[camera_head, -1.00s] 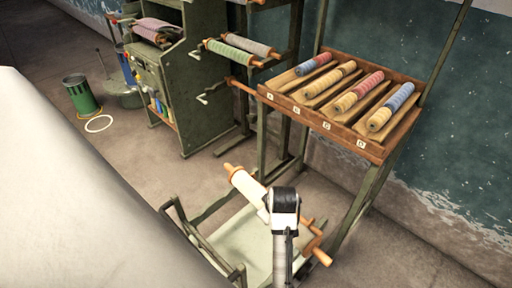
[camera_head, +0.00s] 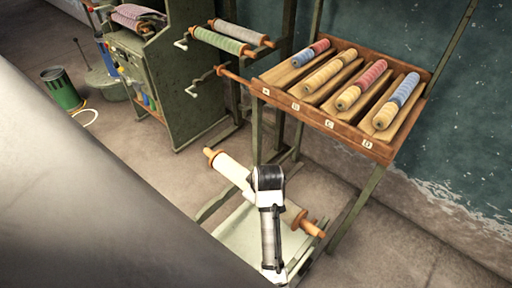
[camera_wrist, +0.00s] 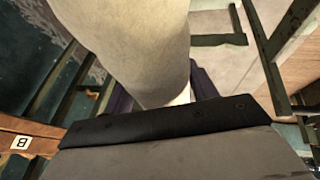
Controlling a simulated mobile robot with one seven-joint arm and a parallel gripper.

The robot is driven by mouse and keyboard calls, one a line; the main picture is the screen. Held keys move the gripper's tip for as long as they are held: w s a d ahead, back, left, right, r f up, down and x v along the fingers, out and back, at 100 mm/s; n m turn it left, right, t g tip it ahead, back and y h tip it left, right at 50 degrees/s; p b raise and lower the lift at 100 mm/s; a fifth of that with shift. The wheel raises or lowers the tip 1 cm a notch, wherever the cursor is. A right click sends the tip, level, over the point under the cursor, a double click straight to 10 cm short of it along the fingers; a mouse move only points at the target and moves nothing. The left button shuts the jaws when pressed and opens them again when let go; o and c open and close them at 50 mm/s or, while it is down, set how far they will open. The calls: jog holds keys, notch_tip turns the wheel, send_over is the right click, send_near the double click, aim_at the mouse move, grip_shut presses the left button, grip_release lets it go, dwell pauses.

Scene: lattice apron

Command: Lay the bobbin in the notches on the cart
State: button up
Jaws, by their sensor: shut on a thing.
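The bobbin (camera_head: 234,172) is a cream roll with orange-brown wooden ends. It slants from upper left to lower right in the head view, its middle hidden behind my wrist. My gripper (camera_head: 262,196) is shut on it. In the wrist view the bobbin (camera_wrist: 135,40) fills the upper middle, with the dark gripper (camera_wrist: 180,98) across its lower part. The low green cart (camera_head: 233,236) with a pale deck is below the bobbin in the head view. My arm hides part of the cart. I cannot make out its notches, nor whether the bobbin touches it.
A wooden rack (camera_head: 360,143) with several coloured rolls in lettered slots stands above and right of the cart. A green machine (camera_head: 172,85) and rods with cloth rolls (camera_head: 222,40) stand behind. A green bin (camera_head: 62,90) is at left. A large pale surface covers the lower left.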

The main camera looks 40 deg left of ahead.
notch_tip(320, 180, down, 23)
jog(key=b, duration=0.5)
dwell(1.1)
jog(key=shift+d+r, duration=0.1)
jog(key=shift+r, duration=0.1)
dwell(0.6)
jog(key=shift+f, duration=0.2)
dwell(0.3)
jog(key=shift+f+b, duration=0.7)
jog(key=shift+f, duration=0.4)
jog(key=shift+f, duration=0.25)
jog(key=shift+f, duration=0.3)
jog(key=shift+f, duration=0.15)
dwell(0.7)
